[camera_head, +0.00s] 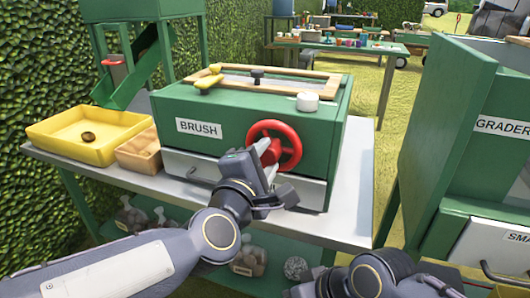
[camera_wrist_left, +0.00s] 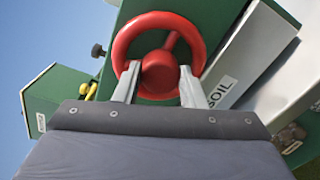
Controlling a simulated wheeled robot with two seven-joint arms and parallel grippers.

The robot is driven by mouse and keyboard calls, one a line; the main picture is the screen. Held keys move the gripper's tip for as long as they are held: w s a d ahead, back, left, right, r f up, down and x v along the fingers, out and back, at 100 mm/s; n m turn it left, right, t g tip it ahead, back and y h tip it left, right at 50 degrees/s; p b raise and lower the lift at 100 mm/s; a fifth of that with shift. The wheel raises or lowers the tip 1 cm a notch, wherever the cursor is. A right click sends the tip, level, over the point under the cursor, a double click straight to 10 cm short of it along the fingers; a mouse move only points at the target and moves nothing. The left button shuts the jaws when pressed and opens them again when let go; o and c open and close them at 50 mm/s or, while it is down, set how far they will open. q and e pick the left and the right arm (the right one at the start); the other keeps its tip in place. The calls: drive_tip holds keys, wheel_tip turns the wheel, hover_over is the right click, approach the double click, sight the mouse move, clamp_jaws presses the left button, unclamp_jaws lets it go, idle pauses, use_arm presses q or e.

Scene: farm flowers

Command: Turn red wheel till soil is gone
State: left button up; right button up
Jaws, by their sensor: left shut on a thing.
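The red wheel (camera_head: 290,145) is on the front of the green box labelled BRUSH (camera_head: 240,140). In the left wrist view the wheel (camera_wrist_left: 127,38) has a round red hub. My left gripper (camera_head: 268,153) is at the wheel's hub, and in the left wrist view its two fingers (camera_wrist_left: 158,78) stand on either side of the hub, shut on it. A silver drawer (camera_head: 235,175) is under the box front, and part of a SOIL label (camera_wrist_left: 222,96) shows in the left wrist view. No soil is clearly visible. My right gripper is not in view.
A yellow tray (camera_head: 50,137) holding one brown item (camera_head: 88,137) and a small wooden box (camera_head: 138,155) stand left of the green box. A green GRADER machine (camera_head: 445,135) stands at the right. Jars sit on the lower shelf. The grass between the tables is open.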

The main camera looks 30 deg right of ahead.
use_arm(q)
drive_tip(key=m+p, duration=0.2)
drive_tip(key=m, duration=0.2)
drive_tip(key=shift+m, duration=0.3)
drive_tip(key=m+p, duration=0.1)
drive_tip(key=m, duration=0.3)
drive_tip(key=shift+p, duration=0.35)
drive_tip(key=m+p, duration=0.1)
drive_tip(key=m, duration=0.3)
drive_tip(key=shift+s+f, duration=0.1)
drive_tip(key=shift+f+m+t+p, duration=0.1)
drive_tip(key=shift+m+t+p, duration=0.35)
drive_tip(key=shift+m, duration=1.45)
drive_tip(key=o, duration=1)
